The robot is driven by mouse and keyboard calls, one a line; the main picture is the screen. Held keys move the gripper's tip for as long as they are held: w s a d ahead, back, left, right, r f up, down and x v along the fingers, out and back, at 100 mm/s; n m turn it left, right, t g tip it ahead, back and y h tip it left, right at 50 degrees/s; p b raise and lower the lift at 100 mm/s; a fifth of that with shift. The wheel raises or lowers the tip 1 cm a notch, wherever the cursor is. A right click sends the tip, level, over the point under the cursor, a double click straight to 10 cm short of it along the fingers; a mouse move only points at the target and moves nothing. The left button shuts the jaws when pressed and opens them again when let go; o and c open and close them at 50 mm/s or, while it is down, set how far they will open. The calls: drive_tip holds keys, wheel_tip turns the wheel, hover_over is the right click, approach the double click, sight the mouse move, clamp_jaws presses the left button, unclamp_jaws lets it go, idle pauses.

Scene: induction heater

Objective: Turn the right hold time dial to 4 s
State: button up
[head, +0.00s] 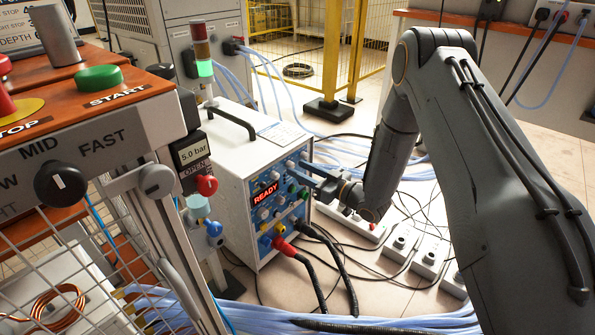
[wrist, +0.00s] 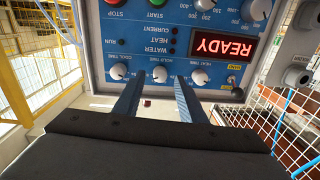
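The blue control panel (head: 283,217) is on the front of a white heater box in the head view. In the wrist view the panel is upside down, with a row of three white dials. The middle one is the hold time dial (wrist: 160,74). The cool time dial (wrist: 120,72) is to its left and the heat time dial (wrist: 199,77) to its right. My gripper (wrist: 160,82) is open, one finger on each side of the hold time dial, with a visible gap each side. Whether the fingertips reach the dial's depth I cannot tell. In the head view my gripper (head: 312,178) is at the panel's upper right.
A red READY display (wrist: 222,47) is lit on the panel. Thick black cables (head: 318,275) hang from the panel's lower part. Power strips (head: 400,243) and loose cables lie on the floor to the right. A mesh-sided station (head: 90,150) with START and STOP buttons stands at left.

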drive_tip(key=shift+x, duration=0.9)
clamp_jaws()
